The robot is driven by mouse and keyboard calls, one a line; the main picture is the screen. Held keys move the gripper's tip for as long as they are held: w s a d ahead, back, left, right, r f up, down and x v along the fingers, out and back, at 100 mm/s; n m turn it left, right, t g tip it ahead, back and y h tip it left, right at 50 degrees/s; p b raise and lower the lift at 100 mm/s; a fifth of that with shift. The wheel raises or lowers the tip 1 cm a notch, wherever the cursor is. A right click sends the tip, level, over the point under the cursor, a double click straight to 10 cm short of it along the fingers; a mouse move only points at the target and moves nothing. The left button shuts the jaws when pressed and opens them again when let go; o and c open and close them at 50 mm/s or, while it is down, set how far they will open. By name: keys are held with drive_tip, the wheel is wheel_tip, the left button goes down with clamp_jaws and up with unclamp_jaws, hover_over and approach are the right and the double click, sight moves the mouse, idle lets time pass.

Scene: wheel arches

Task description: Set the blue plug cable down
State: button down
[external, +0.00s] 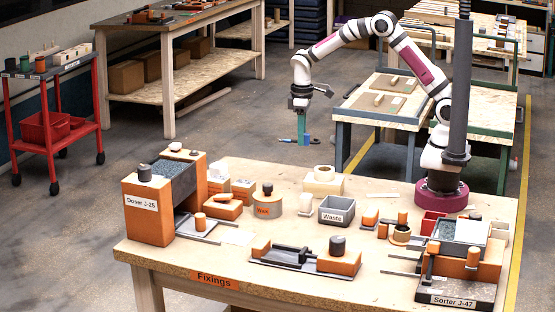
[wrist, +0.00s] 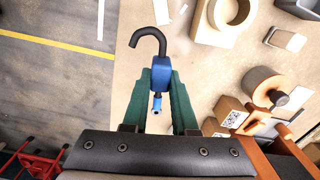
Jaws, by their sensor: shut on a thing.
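The blue plug cable (wrist: 160,77) is between the green fingers of my gripper (wrist: 161,90) in the wrist view. Its black cable end curves up and to the left in a hook, and a small blue tip shows between the fingers below. In the external view my gripper (external: 301,134) points down in the air near the table's far edge, with a bit of blue plug (external: 308,139) at its fingertips. The plug is held clear of the table (external: 180,285).
A pale block with a ring (external: 323,183) is near the far edge. Bare wood shows between them.

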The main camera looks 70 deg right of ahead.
drive_tip(key=w+d+m, duration=0.1)
drive_tip(key=d+m, duration=0.1)
drive_tip(key=d, duration=0.2)
hover_over(276, 184)
drive_tip(key=f, duration=0.7)
drive_tip(key=shift+d, duration=0.3)
drive_tip(key=shift+a+f, duration=0.15)
drive_tip(key=shift+f, duration=2.05)
drive_tip(key=c, duration=0.7)
unclamp_jaws()
